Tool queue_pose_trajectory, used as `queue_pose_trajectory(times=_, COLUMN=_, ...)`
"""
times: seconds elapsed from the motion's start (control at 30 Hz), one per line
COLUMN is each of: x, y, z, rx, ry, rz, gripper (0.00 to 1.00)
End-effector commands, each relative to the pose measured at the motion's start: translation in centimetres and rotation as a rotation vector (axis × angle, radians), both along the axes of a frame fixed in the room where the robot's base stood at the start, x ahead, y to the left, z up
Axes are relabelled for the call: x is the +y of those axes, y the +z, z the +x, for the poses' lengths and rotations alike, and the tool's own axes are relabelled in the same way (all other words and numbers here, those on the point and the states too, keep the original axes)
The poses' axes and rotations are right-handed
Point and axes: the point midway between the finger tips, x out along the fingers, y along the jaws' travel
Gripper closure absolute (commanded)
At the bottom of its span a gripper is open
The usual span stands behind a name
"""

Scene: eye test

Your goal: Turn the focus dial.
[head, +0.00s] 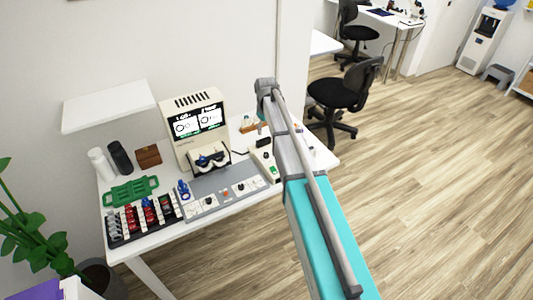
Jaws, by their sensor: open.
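A beige eye-test machine (180,147) stands on the white table, with a lit two-part screen (198,120) and a dark eyepiece (210,160) below it. In front of it lies a grey control panel (225,202) with small dark knobs on white plates, one at the left (210,202) and one at the right (240,187). A small red button sits between them. The labels are too small to read, so I cannot tell which knob is the focus dial. My arm rises from the lower right to beside the table. My gripper cannot be made out.
A rack of red, blue and grey pieces (112,236), a green tray (115,198), two bottles and a brown case (148,155) stand at the table's left. A beige box with a green switch (262,160) is right of the panel. A wall shelf (108,105) overhangs the left.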

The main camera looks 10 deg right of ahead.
Motion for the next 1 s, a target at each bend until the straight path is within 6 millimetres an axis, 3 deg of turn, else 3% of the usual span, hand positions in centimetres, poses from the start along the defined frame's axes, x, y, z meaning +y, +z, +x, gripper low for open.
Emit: queue_pose_trajectory(times=1.0, x=-0.2, y=-6.9, z=0.0, rx=0.000, ry=-0.002, rz=0.000, gripper=0.27)
